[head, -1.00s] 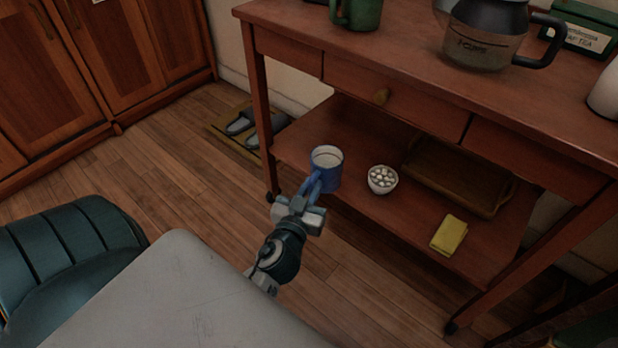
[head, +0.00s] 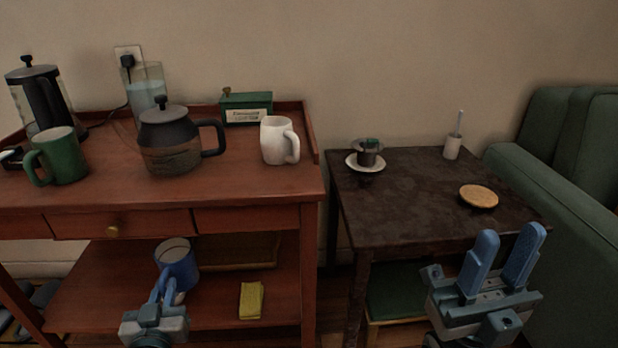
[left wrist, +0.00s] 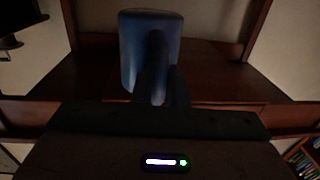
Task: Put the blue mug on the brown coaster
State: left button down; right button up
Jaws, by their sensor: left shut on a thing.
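The blue mug (head: 177,262) is upright in front of the lower shelf of the red-brown cart in the head view. My left gripper (head: 165,287) is shut on it, at its near side. The mug also shows in the left wrist view (left wrist: 150,38), between the dark fingers. I cannot tell whether the mug touches the shelf. The round brown coaster (head: 478,196) lies bare on the dark side table (head: 415,222), near its right side. My right gripper (head: 507,262) is open and empty in front of that table, below the coaster in the picture.
The cart top (head: 240,184) holds a green mug (head: 62,158), a coffee pot (head: 170,145) and a white mug (head: 275,141).

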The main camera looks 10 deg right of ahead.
aim_at(480, 199)
jog(key=k+l+z, duration=0.15)
jog(key=l, duration=0.15)
jog(key=k+l+z, duration=0.15)
jog(key=l, duration=0.15)
jog(key=l+z, duration=0.2)
jog(key=k+l+z, duration=0.15)
jog(key=l, duration=0.3)
